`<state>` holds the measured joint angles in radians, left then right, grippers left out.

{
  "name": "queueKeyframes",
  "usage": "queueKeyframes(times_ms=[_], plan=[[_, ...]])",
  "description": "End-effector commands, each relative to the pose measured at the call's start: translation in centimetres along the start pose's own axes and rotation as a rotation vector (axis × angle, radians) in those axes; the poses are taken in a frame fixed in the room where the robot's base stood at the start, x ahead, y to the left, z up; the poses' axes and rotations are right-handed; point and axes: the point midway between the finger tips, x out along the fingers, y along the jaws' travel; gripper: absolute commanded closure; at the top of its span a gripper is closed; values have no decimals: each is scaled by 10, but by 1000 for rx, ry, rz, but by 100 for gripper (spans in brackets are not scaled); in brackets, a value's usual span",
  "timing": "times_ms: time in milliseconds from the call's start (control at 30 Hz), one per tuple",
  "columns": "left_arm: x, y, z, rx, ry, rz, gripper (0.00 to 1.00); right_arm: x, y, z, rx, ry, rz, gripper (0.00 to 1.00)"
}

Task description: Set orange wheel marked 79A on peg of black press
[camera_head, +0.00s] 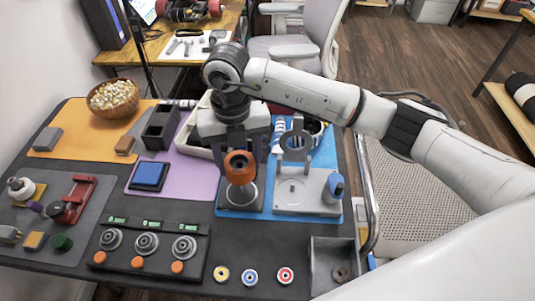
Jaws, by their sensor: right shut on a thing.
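An orange wheel (240,161) with a dark hub is held in my right gripper (239,154), which is shut on it and points down. The wheel's marking cannot be read here. Below the wheel is a black base with a silver round plate (241,197), which looks like the black press, on the left part of the blue mat. The wheel and gripper hide much of it, and I cannot make out its peg. Whether the wheel touches anything below cannot be told. My left gripper is not in view.
A grey press (302,190) with a blue-topped part stands just right of the black base. A blue-topped box (149,176) lies to the left. A black panel (148,248) with dials is at front left. Small ringed discs (250,277) and a grey bin (334,265) line the front edge.

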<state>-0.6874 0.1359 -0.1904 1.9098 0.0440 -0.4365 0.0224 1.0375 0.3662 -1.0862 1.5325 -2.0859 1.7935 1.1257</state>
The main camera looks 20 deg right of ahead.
Motion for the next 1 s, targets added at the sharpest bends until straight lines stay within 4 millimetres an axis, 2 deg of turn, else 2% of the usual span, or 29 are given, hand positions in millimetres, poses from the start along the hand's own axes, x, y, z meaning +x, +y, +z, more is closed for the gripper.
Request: queueKeyframes(times_ms=[100, 633, 1000], plan=[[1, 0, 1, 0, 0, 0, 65, 4, 5, 2, 0, -4, -3, 74], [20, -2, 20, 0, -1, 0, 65, 42, 4, 1, 0, -3, -3, 74], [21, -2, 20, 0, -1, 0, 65, 45, 4, 1, 0, -4, -3, 74]])
